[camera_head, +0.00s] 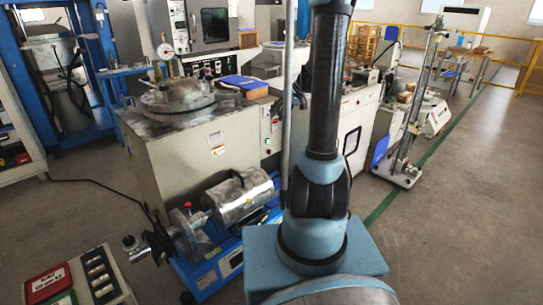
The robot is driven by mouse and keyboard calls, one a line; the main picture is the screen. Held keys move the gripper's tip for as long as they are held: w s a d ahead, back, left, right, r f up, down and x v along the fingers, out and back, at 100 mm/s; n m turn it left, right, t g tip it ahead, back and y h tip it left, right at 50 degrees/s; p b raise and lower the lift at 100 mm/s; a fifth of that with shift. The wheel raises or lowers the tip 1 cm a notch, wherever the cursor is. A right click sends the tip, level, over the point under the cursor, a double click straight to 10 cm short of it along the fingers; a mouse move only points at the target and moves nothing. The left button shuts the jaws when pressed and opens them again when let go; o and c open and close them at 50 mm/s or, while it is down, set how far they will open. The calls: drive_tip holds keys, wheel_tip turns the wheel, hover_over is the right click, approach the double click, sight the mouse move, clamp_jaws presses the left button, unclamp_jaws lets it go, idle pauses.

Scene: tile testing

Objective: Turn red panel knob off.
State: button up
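A control panel at the bottom left has a red plate (48,284) with pale lettering, too small to read. My arm rises through the middle right of the view and leaves at the top edge. My gripper is not in view.
A grey tank cabinet (190,150) stands behind the blue-based machine (220,262). A black cable (95,181) runs across the floor on the left. A metal stand (411,120) is at the right. The floor (460,220) at the lower right is clear.

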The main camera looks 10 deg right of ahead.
drive_tip(key=w+d+f+t+y, duration=0.1)
drive_tip(key=w+d+f, duration=0.2)
drive_tip(key=w+f, duration=0.45)
drive_tip(key=w+d+f+t+y, duration=0.1)
drive_tip(key=w+d+f+y, duration=0.1)
drive_tip(key=w+d+f, duration=0.5)
drive_tip(key=n+t+y, duration=0.1)
drive_tip(key=t+y, duration=0.1)
drive_tip(key=t, duration=0.1)
approach(269, 152)
drive_tip(key=x, duration=0.8)
drive_tip(key=shift+f, duration=0.2)
drive_tip(key=shift+d, duration=0.2)
